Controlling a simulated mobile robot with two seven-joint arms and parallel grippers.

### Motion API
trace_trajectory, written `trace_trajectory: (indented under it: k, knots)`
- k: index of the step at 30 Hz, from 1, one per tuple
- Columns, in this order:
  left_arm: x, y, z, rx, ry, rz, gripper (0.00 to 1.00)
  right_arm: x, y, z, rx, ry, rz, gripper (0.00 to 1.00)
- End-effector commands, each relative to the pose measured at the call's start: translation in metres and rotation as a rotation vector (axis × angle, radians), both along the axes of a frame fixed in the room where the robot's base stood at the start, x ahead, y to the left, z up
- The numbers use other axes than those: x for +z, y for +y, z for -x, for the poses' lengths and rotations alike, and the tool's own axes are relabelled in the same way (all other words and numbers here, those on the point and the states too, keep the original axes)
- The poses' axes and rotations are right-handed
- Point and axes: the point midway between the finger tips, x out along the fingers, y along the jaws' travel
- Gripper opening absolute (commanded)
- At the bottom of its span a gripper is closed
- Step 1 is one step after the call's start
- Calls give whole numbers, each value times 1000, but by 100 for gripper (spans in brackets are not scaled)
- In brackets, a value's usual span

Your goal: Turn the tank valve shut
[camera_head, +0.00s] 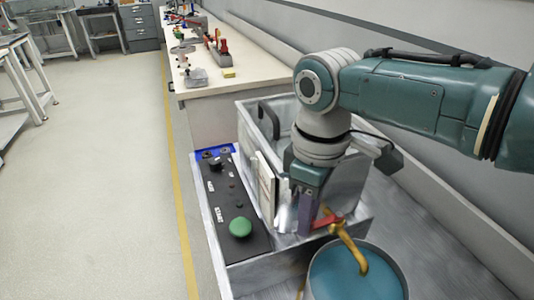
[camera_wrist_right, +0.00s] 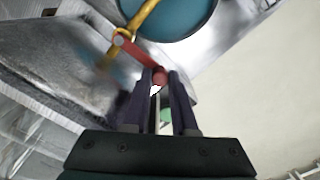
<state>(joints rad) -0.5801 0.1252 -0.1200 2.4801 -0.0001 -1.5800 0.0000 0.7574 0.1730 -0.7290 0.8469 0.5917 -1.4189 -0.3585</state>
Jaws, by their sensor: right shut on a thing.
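The tank valve has a red lever handle (camera_head: 329,221) on a brass tap (camera_head: 347,243) at the lower right of the head view. My right gripper (camera_head: 308,226) points down at the lever's left end. In the right wrist view the red lever (camera_wrist_right: 134,49) runs from the brass tap (camera_wrist_right: 140,16) to between the fingertips of my right gripper (camera_wrist_right: 160,80), which is shut on its end. The spout hangs over a round container (camera_head: 398,277) with blue inside. I cannot tell whether water flows. My left gripper is not in view.
A metal tank (camera_head: 244,118) stands behind the valve. Beside it is a black control panel (camera_head: 227,205) with a green button (camera_head: 240,228). A long workbench (camera_head: 222,97) with tools runs along the wall. The floor (camera_head: 100,190) at the left is clear.

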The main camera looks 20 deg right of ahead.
Motion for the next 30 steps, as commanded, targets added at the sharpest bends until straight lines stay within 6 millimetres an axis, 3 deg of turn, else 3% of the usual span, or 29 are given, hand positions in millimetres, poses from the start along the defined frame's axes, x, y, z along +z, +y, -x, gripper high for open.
trace_trajectory:
  k: [20,21,28,30]
  knots:
    - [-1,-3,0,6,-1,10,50,1,1,-5,-61,-3,-1,0]
    - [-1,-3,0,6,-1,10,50,1,1,-5,-61,-3,-1,29]
    - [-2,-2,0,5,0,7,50,0,0,-4,-60,-2,-1,55]
    - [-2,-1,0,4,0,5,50,0,0,-4,-60,-2,-1,56]
